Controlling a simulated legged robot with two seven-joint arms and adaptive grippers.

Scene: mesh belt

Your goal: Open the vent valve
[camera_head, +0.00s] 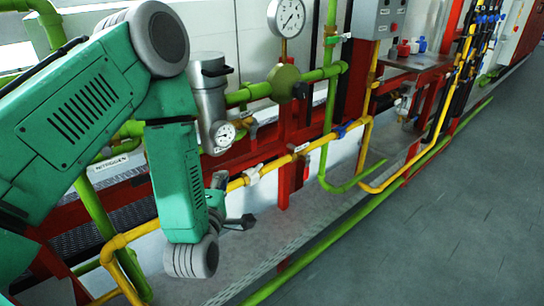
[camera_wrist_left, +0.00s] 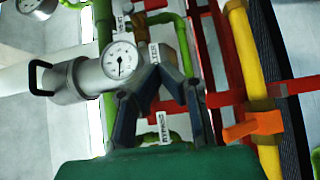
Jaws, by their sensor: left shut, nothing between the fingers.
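No valve in view carries a readable vent label, so I cannot tell which is the vent valve. In the left wrist view an orange valve handle (camera_wrist_left: 254,127) sits on the yellow pipe (camera_wrist_left: 248,60), right of my left gripper (camera_wrist_left: 158,70). Its fingertips meet, with nothing between them. In the head view my left gripper (camera_head: 246,222) is partly hidden behind my forearm, just below the yellow pipe (camera_head: 275,163). That pipe carries a pale valve handle (camera_head: 253,176) and a blue one (camera_head: 345,128). My right gripper is not in view.
A metal canister (camera_head: 209,95) with a dial gauge (camera_head: 224,135) stands above the pipe. Green pipes (camera_head: 332,80) and red framing (camera_head: 285,180) crowd the wall. A grey control box (camera_head: 378,18) hangs farther back. The grey floor (camera_head: 440,220) at right is clear.

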